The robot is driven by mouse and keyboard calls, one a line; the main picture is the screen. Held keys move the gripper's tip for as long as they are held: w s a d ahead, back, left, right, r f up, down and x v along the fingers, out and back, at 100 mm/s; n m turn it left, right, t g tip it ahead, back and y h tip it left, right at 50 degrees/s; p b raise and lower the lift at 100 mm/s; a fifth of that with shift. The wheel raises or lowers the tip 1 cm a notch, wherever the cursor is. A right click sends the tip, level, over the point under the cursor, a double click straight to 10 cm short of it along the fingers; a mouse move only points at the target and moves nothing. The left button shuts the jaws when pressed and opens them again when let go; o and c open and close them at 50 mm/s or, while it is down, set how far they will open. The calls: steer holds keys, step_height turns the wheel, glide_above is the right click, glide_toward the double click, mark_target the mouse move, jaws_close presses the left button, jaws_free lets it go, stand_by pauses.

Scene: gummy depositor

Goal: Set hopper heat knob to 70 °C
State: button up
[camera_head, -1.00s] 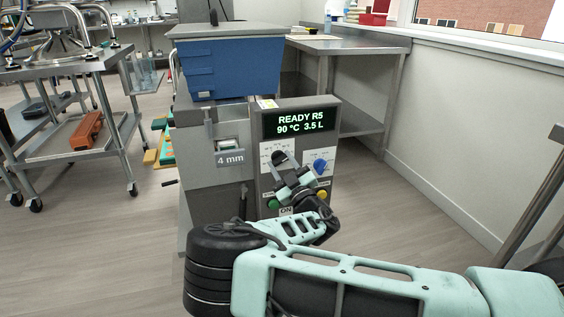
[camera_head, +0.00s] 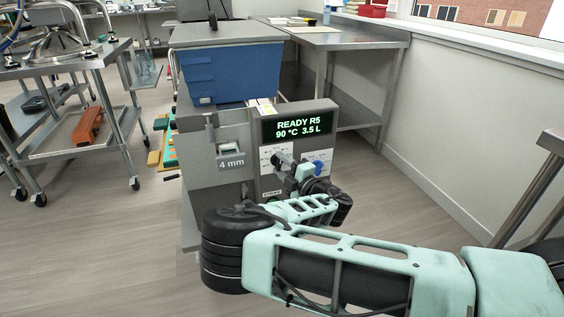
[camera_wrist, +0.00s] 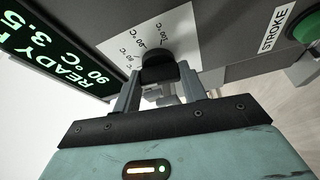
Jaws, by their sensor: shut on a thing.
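The depositor's display (camera_head: 297,126) reads "READY R5, 90 °C 3.5 L"; part of it also shows in the wrist view (camera_wrist: 50,55). Right of it in the wrist view, a black knob (camera_wrist: 158,66) sits on a white dial plate (camera_wrist: 176,30) with °C marks. My gripper (camera_wrist: 158,88) has one finger on each side of this knob and is shut on it. The fingers and knob hide part of the scale, and I cannot read the pointer. In the head view my gripper (camera_head: 288,164) is at the panel's dial plates, covering much of the lower panel.
A blue knob (camera_head: 319,168) is close right of my gripper, partly covered. A green button (camera_wrist: 305,28) by a "STROKE" label lies right in the wrist view. The blue hopper (camera_head: 232,72) stands above. Carts (camera_head: 75,60) are left; open floor (camera_head: 100,230) lies front left.

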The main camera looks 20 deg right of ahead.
steer(key=shift+n+g+p, duration=0.4)
steer(key=shift+n+p, duration=0.05)
steer(key=shift+n, duration=0.35)
steer(key=o, duration=1)
steer(key=shift+s, duration=0.15)
steer(key=p+v, duration=0.1)
steer(key=v, duration=1.6)
steer(key=shift+s, duration=0.1)
